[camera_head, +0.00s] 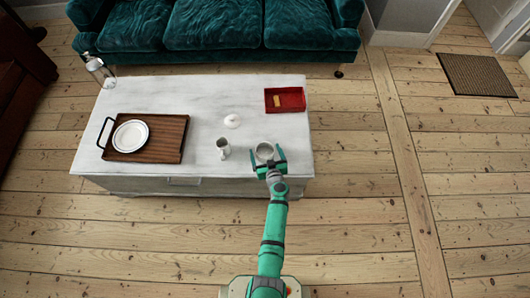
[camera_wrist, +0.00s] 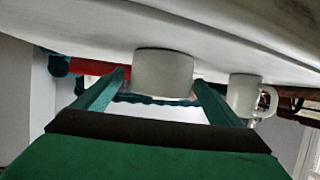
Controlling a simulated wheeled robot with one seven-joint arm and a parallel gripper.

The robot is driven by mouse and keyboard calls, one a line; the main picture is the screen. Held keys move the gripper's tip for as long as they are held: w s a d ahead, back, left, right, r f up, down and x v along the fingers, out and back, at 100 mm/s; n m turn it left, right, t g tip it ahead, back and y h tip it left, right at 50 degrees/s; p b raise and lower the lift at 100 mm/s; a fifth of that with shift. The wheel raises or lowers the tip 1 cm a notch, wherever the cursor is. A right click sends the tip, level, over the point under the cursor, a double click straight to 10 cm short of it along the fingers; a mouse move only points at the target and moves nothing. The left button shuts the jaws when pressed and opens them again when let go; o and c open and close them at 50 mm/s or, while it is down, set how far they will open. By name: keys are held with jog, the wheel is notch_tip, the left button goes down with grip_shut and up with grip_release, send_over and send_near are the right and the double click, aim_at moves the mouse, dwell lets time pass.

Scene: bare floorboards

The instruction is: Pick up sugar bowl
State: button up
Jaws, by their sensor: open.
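A round, open-topped white bowl (camera_head: 264,150), which looks like the sugar bowl, stands near the front right corner of the white table. My gripper (camera_head: 269,162) is open, with its green fingers reaching either side of the bowl. In the wrist view, which is upside down, the bowl (camera_wrist: 164,72) shows between and just beyond the open fingertips (camera_wrist: 160,82). I cannot tell whether either finger touches it. A white handled jug or cup (camera_head: 223,148) stands to its left and also shows in the wrist view (camera_wrist: 242,95).
The white table (camera_head: 205,95) also holds a small white object (camera_head: 232,121), a red tray (camera_head: 291,91) with a tan block (camera_head: 277,101), a wooden tray (camera_head: 165,140) with a plate (camera_head: 130,136), and a glass bottle (camera_head: 100,70). A teal sofa (camera_head: 215,28) stands behind.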

jog(key=shift+w, duration=0.1)
jog(key=c, duration=1.3)
jog(key=shift+o, duration=0.2)
jog(key=shift+r, duration=0.2)
